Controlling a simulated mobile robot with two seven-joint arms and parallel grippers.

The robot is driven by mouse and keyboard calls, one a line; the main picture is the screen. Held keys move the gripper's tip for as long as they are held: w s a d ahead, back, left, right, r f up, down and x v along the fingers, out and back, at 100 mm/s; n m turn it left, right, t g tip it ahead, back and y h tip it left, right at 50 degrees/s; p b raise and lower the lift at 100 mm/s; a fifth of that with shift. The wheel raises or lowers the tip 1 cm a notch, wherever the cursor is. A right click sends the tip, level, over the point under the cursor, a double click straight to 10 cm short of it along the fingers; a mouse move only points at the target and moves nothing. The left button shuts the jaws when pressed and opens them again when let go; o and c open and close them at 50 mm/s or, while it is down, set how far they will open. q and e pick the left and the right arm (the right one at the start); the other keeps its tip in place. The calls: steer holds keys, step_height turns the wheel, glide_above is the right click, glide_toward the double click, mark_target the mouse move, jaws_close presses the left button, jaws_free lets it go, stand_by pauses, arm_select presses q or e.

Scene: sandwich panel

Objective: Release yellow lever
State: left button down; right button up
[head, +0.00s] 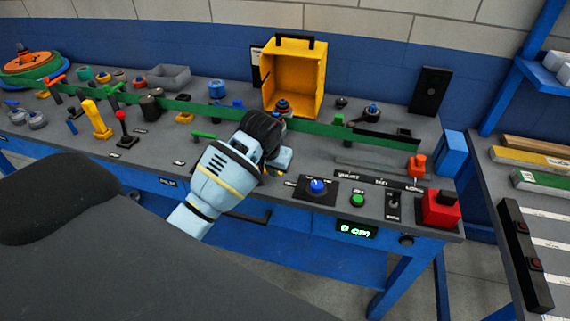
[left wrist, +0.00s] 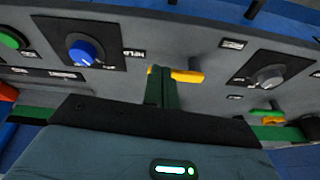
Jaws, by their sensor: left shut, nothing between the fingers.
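A yellow lever (left wrist: 188,76) lies across the panel face in the left wrist view, by a small grey post. The dark green fingers of my left gripper (left wrist: 162,78) stand in front of it and hide part of it, with yellow showing on both sides. The fingers are together with nothing between them; I cannot tell whether they touch the lever. In the head view my left gripper (head: 274,158) is low over the panel, left of the blue knob (head: 317,186). Another yellow upright lever (head: 97,118) stands far left. My right gripper is not in view.
The blue knob (left wrist: 84,52), a green button (left wrist: 10,40) and a grey knob (left wrist: 268,77) flank the lever. A long green bar (head: 320,130) crosses the panel behind my gripper. An open yellow box (head: 316,78) stands behind it. A red block (head: 440,209) sits at the right corner.

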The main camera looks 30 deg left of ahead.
arm_select(q)
steer(key=w+a+r+n, duration=0.1)
steer(key=w+a+r, duration=0.1)
steer(key=w+r, duration=0.3)
step_height(320, 180, up, 2)
steer(key=shift+a+r, duration=0.2)
steer(key=shift+r, duration=0.05)
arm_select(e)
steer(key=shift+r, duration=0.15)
arm_select(q)
steer(key=shift+w, duration=0.1)
steer(key=x, duration=0.5)
steer(key=b+x, duration=0.1)
steer(key=x, duration=0.4)
steer(key=shift+f, duration=0.4)
steer(key=s, duration=0.1)
steer(key=s+r, duration=0.1)
steer(key=s+p, duration=0.1)
steer(key=shift+d+r, duration=0.15)
steer(key=shift+d, duration=0.15)
steer(key=shift+s+d, duration=0.1)
steer(key=shift+s, duration=0.25)
steer(key=shift+s+f, duration=0.15)
steer(key=shift+f, duration=0.15)
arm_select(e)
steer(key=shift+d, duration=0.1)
